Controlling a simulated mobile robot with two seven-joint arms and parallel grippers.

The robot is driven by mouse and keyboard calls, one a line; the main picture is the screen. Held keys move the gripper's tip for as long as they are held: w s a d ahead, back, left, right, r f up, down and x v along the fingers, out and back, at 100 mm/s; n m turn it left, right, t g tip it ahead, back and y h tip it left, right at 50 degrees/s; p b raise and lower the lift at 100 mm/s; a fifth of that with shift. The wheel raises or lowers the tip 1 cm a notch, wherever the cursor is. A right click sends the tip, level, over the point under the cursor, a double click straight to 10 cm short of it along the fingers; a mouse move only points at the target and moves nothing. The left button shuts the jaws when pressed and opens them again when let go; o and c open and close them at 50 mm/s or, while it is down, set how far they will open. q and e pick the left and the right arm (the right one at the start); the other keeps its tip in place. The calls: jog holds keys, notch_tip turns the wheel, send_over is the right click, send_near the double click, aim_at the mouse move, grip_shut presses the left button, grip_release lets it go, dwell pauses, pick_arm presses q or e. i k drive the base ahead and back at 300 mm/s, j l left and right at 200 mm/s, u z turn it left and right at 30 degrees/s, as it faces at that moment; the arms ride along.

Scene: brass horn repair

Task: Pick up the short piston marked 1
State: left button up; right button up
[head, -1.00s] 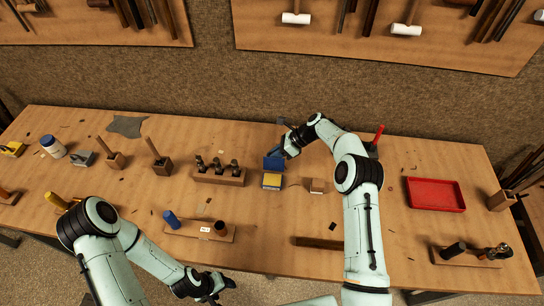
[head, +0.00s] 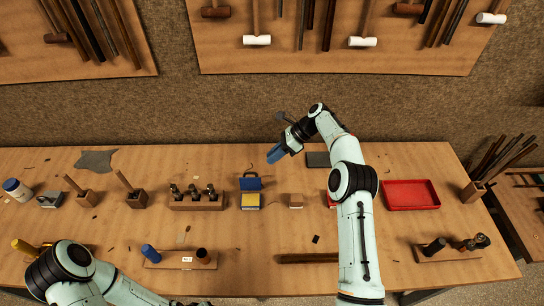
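Three dark upright pieces, likely pistons, stand in a wooden rack (head: 198,206) left of centre; no marks on them can be read. A wooden block (head: 170,262) in front holds a blue cylinder (head: 150,252), a small white label (head: 187,261) and a short dark cylinder (head: 203,255). I cannot tell which piece is marked 1. My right gripper (head: 283,149) is raised over the back of the bench, right of the rack, and appears shut on a blue object (head: 275,154).
A red tray (head: 411,195) and another wooden stand (head: 446,254) are at right. A wooden bar (head: 308,258) lies at the front.

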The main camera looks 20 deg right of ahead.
aim_at(176, 192)
jog(key=k, duration=1.5)
